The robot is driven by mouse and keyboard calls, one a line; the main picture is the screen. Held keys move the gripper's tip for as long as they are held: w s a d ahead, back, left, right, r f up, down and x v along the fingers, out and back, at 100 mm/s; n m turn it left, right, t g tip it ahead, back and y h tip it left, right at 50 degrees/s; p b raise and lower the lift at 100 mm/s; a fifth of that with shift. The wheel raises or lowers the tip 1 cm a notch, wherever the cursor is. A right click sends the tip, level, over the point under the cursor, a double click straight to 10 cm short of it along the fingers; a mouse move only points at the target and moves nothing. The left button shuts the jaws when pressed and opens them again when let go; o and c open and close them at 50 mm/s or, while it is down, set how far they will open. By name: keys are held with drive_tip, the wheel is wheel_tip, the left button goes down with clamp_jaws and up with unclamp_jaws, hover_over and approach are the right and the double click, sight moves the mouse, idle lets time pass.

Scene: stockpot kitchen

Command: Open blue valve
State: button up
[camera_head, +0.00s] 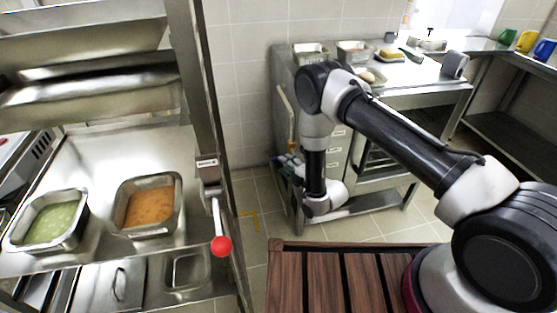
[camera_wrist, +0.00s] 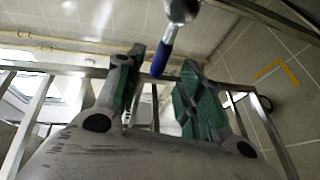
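The blue valve handle (camera_wrist: 162,58) shows at the top middle of the wrist view, hanging down from a round metal valve body (camera_wrist: 181,9). My gripper (camera_wrist: 163,56) has green-padded fingers spread apart, one on each side of the blue handle in the picture. Gaps show between the handle and both fingers, so it is not gripped. How far the handle is in depth from the fingertips is hard to tell. In the head view my gripper (camera_head: 290,163) is small, beside the left side of the steel counter and partly hidden by my arm.
A red-knobbed lever (camera_head: 221,246) is on the steel rack post at left. Food pans (camera_head: 150,205) sit on the rack shelf. A steel counter (camera_head: 418,91) stands at the back right. In the wrist view, a metal frame bar (camera_wrist: 60,69) crosses behind my fingers.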

drive_tip(key=x, duration=0.5)
drive_tip(key=shift+w+a, duration=0.2)
drive_tip(key=shift+w, duration=0.15)
clamp_jaws()
